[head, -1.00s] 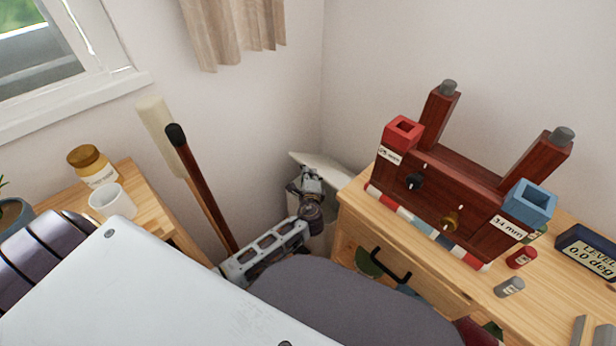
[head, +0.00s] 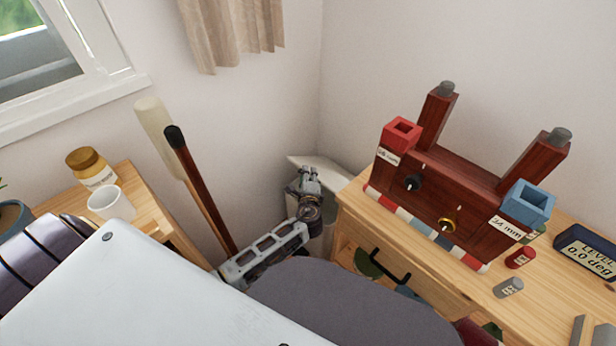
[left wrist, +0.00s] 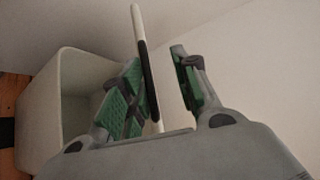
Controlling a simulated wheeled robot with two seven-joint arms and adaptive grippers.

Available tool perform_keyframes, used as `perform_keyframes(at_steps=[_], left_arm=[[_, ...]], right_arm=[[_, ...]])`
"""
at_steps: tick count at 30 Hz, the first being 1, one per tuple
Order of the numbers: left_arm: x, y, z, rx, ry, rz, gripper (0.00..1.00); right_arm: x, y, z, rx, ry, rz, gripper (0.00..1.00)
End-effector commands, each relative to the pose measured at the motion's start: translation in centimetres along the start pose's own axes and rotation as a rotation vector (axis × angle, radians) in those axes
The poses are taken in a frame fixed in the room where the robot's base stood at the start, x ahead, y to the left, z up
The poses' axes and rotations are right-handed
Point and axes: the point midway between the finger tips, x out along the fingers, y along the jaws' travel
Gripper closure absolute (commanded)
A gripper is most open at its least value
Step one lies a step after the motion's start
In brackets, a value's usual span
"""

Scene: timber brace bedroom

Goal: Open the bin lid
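The white bin stands in the corner behind my left arm. Its pale lid (head: 322,168) shows tilted in the head view, and most of the body is hidden. In the left wrist view the bin (left wrist: 62,115) shows its open mouth and inside at left. The lid edge (left wrist: 138,25), with a black strip, runs between the green finger pads. My left gripper (head: 309,178) is at the lid; its fingers (left wrist: 160,85) are apart, with a visible gap between the edge and the right-hand finger. I cannot tell if the other finger touches it. My right gripper is out of view.
A wooden desk (head: 345,205) with a dark red brace device (head: 455,185) stands close right of the bin. Two long-handled tools (head: 200,185) lean at left near a small wooden table (head: 150,205). Walls close the corner behind.

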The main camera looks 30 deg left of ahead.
Motion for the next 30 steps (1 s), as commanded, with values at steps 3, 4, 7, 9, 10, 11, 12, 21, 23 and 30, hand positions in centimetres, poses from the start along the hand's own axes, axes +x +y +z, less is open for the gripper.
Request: perform_keyframes(at_steps=[3,4,7,9,10,11,12,21,23,30], left_arm=[[-0.6,0.1,0.0,0.000,0.001,0.001,0.70],[-0.8,0.1,0.0,0.000,0.001,0.001,0.70],[-1.6,0.0,0.0,-0.001,0.001,0.000,0.70],[-2.3,0.1,0.0,-0.001,0.001,0.001,0.70],[-2.6,0.0,0.0,-0.001,0.001,0.000,0.70],[-2.9,0.0,-0.1,-0.001,0.002,0.000,0.70],[-3.4,0.1,-0.1,0.000,0.002,0.001,0.70],[-6.4,0.0,-0.1,0.000,0.001,0.000,0.70],[-6.8,0.0,0.0,0.000,0.000,0.000,0.70],[-7.3,0.0,0.0,-0.001,-0.001,0.000,0.70]], right_arm=[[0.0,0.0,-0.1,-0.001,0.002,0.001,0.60],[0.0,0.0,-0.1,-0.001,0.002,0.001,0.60],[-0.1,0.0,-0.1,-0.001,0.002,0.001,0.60],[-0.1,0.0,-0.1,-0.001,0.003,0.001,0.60],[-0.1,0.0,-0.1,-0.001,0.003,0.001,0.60],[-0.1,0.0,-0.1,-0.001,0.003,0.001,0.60],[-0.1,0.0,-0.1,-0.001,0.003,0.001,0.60],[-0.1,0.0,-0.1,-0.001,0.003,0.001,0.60],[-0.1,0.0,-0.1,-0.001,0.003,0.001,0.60],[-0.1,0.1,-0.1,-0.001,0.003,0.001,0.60]])
